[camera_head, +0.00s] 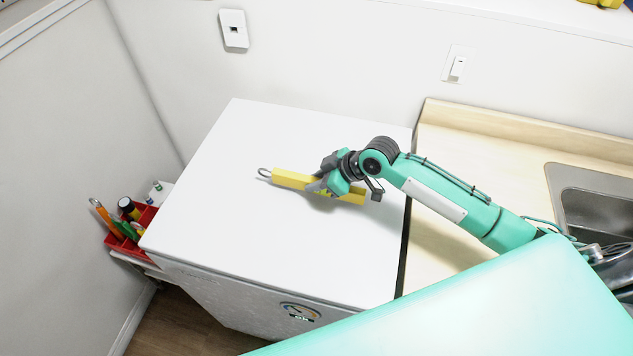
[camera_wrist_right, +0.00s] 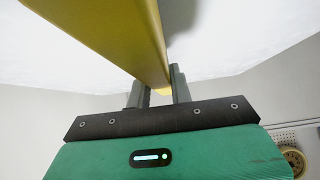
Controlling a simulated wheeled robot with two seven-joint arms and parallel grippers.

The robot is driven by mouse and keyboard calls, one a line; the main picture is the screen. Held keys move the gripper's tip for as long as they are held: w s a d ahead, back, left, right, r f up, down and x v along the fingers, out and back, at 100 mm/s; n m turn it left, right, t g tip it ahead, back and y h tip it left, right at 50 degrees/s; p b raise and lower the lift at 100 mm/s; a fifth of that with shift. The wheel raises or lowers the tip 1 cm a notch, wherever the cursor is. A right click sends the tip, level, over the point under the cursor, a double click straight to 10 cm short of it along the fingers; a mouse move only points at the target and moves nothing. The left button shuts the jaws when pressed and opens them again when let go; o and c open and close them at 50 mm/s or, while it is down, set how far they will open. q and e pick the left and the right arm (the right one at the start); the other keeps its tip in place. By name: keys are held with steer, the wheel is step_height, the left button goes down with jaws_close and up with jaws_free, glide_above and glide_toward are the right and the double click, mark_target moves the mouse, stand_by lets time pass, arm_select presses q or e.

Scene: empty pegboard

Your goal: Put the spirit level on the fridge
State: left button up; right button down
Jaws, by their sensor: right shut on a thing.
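The spirit level (camera_head: 293,179) is a yellow bar with a metal ring at its left end. My right gripper (camera_head: 325,182) is shut on it near its middle, over the white top of the fridge (camera_head: 230,215). A shadow lies close under the bar; I cannot tell whether the bar touches the top. In the right wrist view the yellow level (camera_wrist_right: 115,35) runs between the two dark fingers of the gripper (camera_wrist_right: 160,88). My left gripper is not in view.
A red caddy with tools (camera_head: 125,238) stands left of the fridge, lower down. A wooden counter (camera_head: 440,230) with a metal sink (camera_head: 590,195) is at the right. A wall with a switch (camera_head: 457,67) is behind. The rest of the fridge top is clear.

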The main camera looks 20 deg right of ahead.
steer(key=shift+f, duration=0.8)
steer(key=c, duration=1.3)
jaws_free()
steer(key=shift+f, duration=0.1)
steer(key=shift+o, duration=0.2)
